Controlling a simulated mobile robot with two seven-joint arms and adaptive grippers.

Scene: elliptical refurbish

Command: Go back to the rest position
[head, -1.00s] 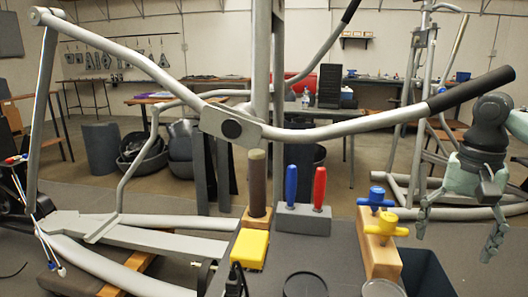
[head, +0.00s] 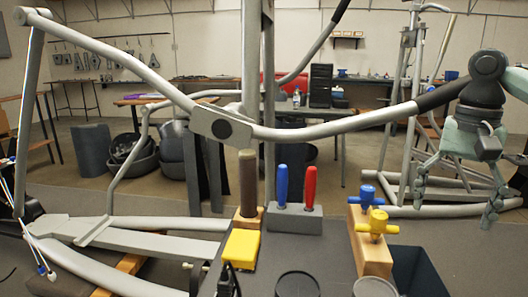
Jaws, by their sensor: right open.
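My right gripper (head: 455,200) is at the right side of the head view, fingers pointing down. Its fingers are spread wide with nothing between them. It hangs in the air to the right of the wooden block that carries the blue and yellow knobs. The arm's wrist overlaps the black grip (head: 443,95) of the elliptical's handle bar (head: 330,130) in the picture; whether they touch I cannot tell.
The grey tool table (head: 330,255) holds a yellow box (head: 241,248), a block with blue and red screwdrivers (head: 293,220) and a wooden block (head: 368,248) with knobs. A dark bin (head: 425,272) stands right of it. The elliptical frame (head: 150,240) fills the left.

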